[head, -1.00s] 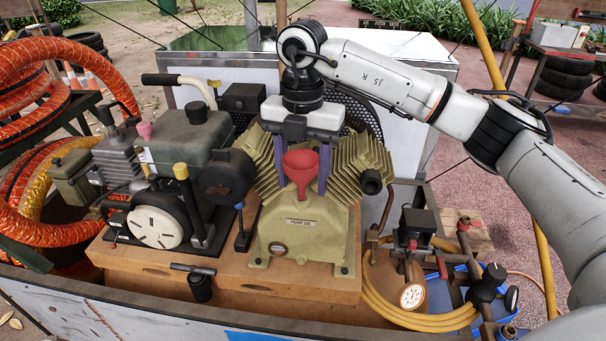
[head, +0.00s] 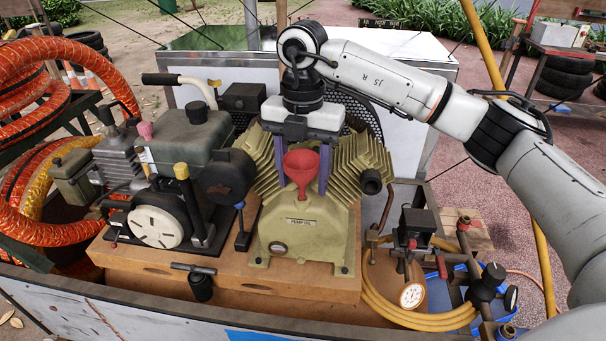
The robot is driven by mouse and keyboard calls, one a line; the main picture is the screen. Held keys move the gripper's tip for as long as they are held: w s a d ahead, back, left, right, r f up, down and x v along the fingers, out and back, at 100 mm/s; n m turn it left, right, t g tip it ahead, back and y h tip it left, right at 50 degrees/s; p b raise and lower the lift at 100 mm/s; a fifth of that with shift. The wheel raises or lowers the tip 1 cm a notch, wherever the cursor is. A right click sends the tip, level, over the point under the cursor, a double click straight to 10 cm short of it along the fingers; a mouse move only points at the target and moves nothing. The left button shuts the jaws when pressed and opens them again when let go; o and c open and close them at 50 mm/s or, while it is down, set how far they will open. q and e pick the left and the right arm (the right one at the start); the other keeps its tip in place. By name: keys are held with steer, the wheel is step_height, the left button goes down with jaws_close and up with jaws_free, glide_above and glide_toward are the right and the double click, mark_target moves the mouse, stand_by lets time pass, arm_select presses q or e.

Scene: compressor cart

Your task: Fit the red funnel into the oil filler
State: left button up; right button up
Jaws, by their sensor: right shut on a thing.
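The red funnel (head: 301,165) is upright at the front of the olive compressor pump (head: 305,228), its spout pointing down just above the "PUMP OIL" label (head: 300,222). My right gripper (head: 304,168) comes down from above, its two purple fingers on either side of the funnel's cup, shut on it. The oil filler opening is hidden behind or under the spout, so I cannot tell whether the spout is inside it. My left gripper is not in view.
An engine with a tank (head: 190,140) stands left of the pump. The pump's finned cylinders (head: 362,165) flank the gripper. A gauge and valve assembly (head: 411,294) with a coiled yellow hose is at the right. Orange ducting (head: 45,234) fills the far left.

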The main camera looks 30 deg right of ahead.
mark_target(302, 188)
steer(key=shift+f, duration=0.2)
steer(key=shift+f+b, duration=0.95)
steer(key=shift+f, duration=0.45)
steer(key=o, duration=1.1)
steer(key=shift+o, duration=1.2)
steer(key=shift+w, duration=0.1)
